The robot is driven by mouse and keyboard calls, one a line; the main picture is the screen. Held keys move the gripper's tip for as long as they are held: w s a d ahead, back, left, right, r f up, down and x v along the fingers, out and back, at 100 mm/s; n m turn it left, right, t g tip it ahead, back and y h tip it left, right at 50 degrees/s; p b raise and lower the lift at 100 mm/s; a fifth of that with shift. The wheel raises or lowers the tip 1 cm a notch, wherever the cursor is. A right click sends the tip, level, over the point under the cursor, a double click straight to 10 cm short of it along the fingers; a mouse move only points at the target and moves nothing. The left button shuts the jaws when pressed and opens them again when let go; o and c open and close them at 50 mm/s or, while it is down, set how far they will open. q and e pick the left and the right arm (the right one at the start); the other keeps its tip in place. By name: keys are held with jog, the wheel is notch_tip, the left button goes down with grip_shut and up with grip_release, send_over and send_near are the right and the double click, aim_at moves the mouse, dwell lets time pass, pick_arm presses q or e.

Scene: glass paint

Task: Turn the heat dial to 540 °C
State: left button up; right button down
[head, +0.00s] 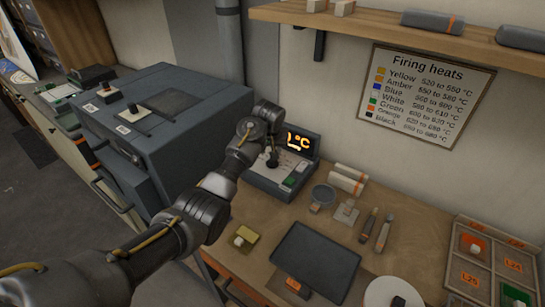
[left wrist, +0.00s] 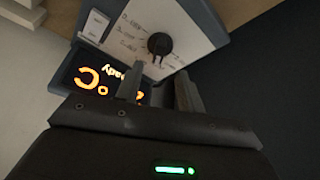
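The control box (head: 283,178) stands at the back of the wooden bench, against the kiln's right side. Its black heat dial (left wrist: 158,44) sits on a white, marked panel in the left wrist view. The lit orange display (left wrist: 92,80) shows "°C" and a white word like "Ready"; its digits are mostly hidden by my gripper. My left gripper (left wrist: 160,74) has its two fingers apart, with nothing between them. The fingertips point at the dial from just short of it, apparently not touching. In the head view my left wrist covers part of the box. My right gripper is not in view.
The blue-grey kiln (head: 165,115) stands left of the bench. A dark tablet (head: 314,262), tools and a sectioned tray (head: 480,250) are on the bench. A firing heats chart (head: 425,95) hangs on the wall below a shelf (head: 390,33).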

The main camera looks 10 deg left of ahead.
pick_arm(q)
jog(key=x, duration=0.7)
jog(key=shift+w+f, duration=0.15)
jog(key=shift+f, duration=0.05)
grip_shut()
